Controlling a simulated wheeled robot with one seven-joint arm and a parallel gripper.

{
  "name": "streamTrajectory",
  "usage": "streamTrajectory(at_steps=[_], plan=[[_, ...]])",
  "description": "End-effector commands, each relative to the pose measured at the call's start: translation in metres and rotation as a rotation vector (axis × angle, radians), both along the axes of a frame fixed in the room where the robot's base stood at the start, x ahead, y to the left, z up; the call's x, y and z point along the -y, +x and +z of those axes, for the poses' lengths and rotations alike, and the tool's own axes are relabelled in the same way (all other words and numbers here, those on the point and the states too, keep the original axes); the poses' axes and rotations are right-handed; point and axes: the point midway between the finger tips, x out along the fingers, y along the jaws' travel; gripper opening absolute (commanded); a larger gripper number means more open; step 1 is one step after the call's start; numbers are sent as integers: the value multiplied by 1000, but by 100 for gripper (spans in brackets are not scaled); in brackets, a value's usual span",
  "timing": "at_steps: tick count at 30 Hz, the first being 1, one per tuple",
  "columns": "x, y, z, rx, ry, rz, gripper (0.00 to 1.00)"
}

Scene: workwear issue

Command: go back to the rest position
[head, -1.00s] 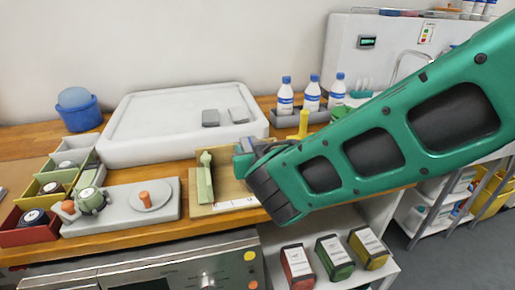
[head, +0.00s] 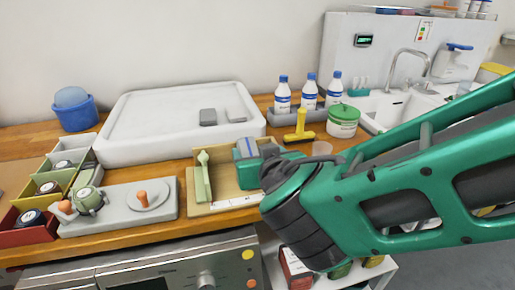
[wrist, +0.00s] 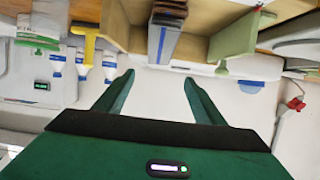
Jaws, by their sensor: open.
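My gripper (wrist: 159,78) shows in the wrist view with its two dark green fingers apart and nothing between them. In the head view my green arm reaches in from the right. Its dark wrist end is at the front of the wooden fixture (head: 225,203), and the fingertips are hard to make out there. The fixture holds an upright pale green plate (head: 203,178). The wrist view, upside down, shows a grey and blue stack (wrist: 165,32) in the fixture, beyond the fingertips.
A white tray (head: 135,150) lies behind the fixture. Bottles (head: 309,92), a yellow T-shaped tool (head: 299,128) and a green-lidded tub (head: 343,122) stand to the right, by a sink (head: 395,110). A grey board (head: 110,220) and coloured bins (head: 38,228) are at left.

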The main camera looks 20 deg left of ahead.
Motion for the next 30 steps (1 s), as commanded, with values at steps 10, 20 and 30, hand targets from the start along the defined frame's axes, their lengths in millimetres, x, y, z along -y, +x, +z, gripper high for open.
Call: streamTrajectory(at_steps=[10, 20, 30], plan=[[20, -26, 12, -2, -2, -7, 64], [153, 43, -7, -136, -113, -293, 64], [361, 46, -42, -455, -224, -665, 64]])
